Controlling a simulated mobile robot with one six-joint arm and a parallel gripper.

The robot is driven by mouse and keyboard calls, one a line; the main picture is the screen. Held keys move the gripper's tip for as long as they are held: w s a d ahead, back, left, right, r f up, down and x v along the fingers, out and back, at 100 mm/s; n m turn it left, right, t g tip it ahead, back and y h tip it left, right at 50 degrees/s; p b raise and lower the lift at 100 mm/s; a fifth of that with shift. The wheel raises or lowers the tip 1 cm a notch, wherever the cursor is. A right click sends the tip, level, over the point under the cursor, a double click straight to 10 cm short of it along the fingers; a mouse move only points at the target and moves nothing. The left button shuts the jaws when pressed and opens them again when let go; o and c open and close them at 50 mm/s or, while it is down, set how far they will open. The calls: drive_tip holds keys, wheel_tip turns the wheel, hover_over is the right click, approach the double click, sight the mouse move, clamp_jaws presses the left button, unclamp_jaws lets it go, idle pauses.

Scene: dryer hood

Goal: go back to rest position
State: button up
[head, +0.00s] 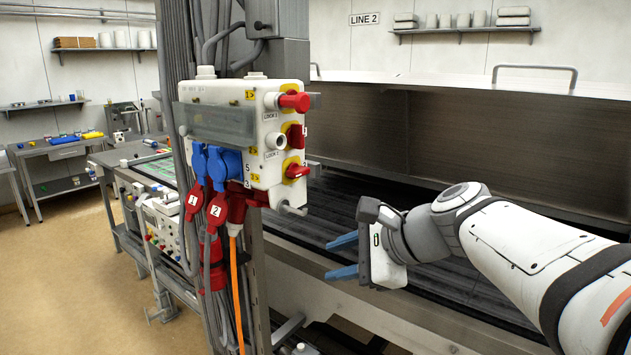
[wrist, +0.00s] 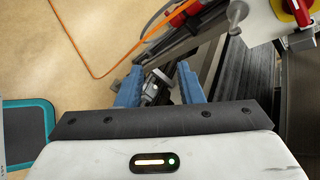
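My gripper (head: 343,256) is at the right of the head view, at the end of my white arm. It points left, toward the control box, and is clear of it. Its two blue fingers are spread apart with nothing between them. In the wrist view the blue fingers (wrist: 160,88) also stand apart, with a gap and parts of the frame below showing between them. The white control box (head: 240,130) on the post carries red knobs, and blue and red plugs. No held object shows.
The dark conveyor bed under the hood (head: 410,215) lies behind my gripper. An orange cable (head: 237,290) hangs from the box and runs on the floor in the wrist view. A teal-edged mat (wrist: 27,132) is at the lower left there. Tan floor (head: 80,270) is open at left.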

drive_tip(key=s+d+f+n+g+h, duration=0.1)
drive_tip(key=s+d+f+n+h, duration=0.3)
drive_tip(key=f+n, duration=0.4)
drive_tip(key=s+d+f+n+g+h, duration=0.2)
drive_tip(key=s+d+f+n+h, duration=0.2)
drive_tip(key=s+d+f+n, duration=0.2)
drive_tip(key=s+f+n, duration=0.2)
drive_tip(key=s, duration=0.1)
drive_tip(key=shift+d+h, duration=0.4)
